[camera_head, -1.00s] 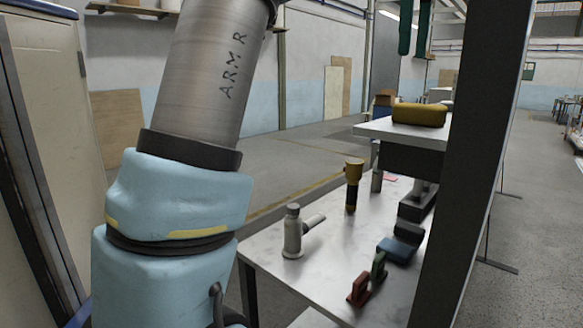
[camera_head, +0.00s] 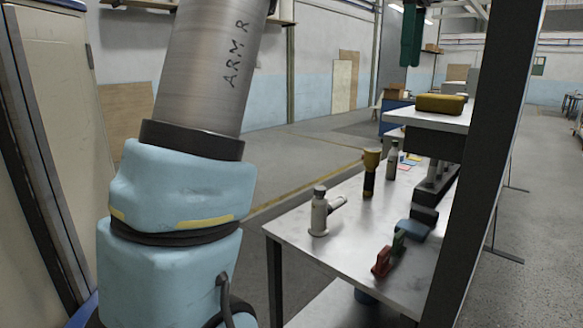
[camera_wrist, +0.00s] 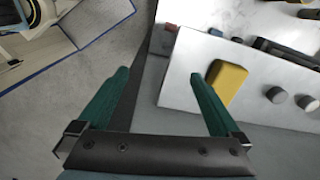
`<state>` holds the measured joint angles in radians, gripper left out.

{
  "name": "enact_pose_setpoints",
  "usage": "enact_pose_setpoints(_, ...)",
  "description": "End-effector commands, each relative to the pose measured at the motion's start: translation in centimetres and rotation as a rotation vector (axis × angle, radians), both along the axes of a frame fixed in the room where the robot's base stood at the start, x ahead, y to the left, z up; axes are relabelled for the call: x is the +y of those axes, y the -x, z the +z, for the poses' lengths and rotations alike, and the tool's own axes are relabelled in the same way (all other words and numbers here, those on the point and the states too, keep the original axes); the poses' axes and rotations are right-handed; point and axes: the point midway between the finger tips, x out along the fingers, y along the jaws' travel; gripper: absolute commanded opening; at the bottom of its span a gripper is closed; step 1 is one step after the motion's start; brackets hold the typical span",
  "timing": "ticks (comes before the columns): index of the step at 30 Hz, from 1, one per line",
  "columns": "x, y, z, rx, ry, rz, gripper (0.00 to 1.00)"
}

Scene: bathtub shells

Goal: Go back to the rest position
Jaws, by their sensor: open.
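My gripper (camera_wrist: 169,69) is open in the wrist view, its two teal fingers spread wide with nothing held between them. In the head view, the teal fingers of my gripper (camera_head: 411,60) hang at the top right, apart from the things below. My arm fills the left of the head view. The wrist view looks down on a yellow case (camera_wrist: 228,84) beside the right finger, apparently lower down. The head view shows the same yellow case (camera_head: 440,104) lying on a raised shelf (camera_head: 430,121).
A metal table (camera_head: 310,262) holds a grey bottle-like tool (camera_head: 319,213), a yellow-black torch-like item (camera_head: 370,175), and red (camera_head: 381,263) and green clamps. A dark post (camera_head: 487,150) stands at the right. A cabinet (camera_head: 75,110) stands at the left.

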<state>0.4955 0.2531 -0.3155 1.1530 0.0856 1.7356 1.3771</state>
Motion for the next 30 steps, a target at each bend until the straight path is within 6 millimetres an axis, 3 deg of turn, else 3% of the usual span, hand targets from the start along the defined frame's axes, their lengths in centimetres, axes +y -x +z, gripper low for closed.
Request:
enact_pose_setpoints(5, 1.3, -1.4, -3.0, -0.006, 0.000, 0.146, 1.00)
enact_pose_setpoints(11, 4.1, -3.3, -8.1, -0.017, 0.010, 0.395, 1.00)
enact_pose_setpoints(14, 6.5, -4.2, -11.7, -0.023, 0.018, 0.570, 1.00)
enact_pose_setpoints(18, 11.9, -4.5, -18.4, -0.034, 0.040, 0.917, 1.00)
enact_pose_setpoints(24, 20.6, -1.5, -27.8, -0.044, 0.088, 1.457, 1.00)
enact_pose_setpoints(30, 26.5, 3.6, -33.8, -0.051, 0.138, 1.880, 1.00)
